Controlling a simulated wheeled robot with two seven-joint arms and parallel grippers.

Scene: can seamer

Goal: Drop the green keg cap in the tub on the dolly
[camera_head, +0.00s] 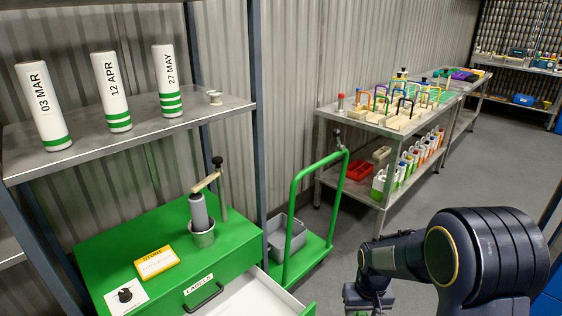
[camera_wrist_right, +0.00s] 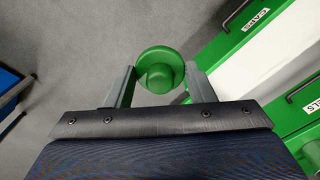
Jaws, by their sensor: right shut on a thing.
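The green keg cap (camera_wrist_right: 160,62), round with a raised middle knob, is between the fingers of my right gripper (camera_wrist_right: 159,74) in the right wrist view. The gripper is shut on it, above the grey floor and beside an open drawer. In the head view my right gripper (camera_head: 368,298) is at the bottom, right of the drawer; the cap cannot be made out there. The grey tub (camera_head: 277,243) sits on the green dolly (camera_head: 312,250), beyond the green cabinet and left of my right gripper. My left gripper is out of view.
The green cabinet (camera_head: 150,235) has a can seamer (camera_head: 201,215) on top and an open white drawer (camera_head: 262,295). A shelf (camera_head: 190,120) with white cylinders stands above. A workbench (camera_head: 375,122) stands behind the dolly. The floor right of the dolly is clear.

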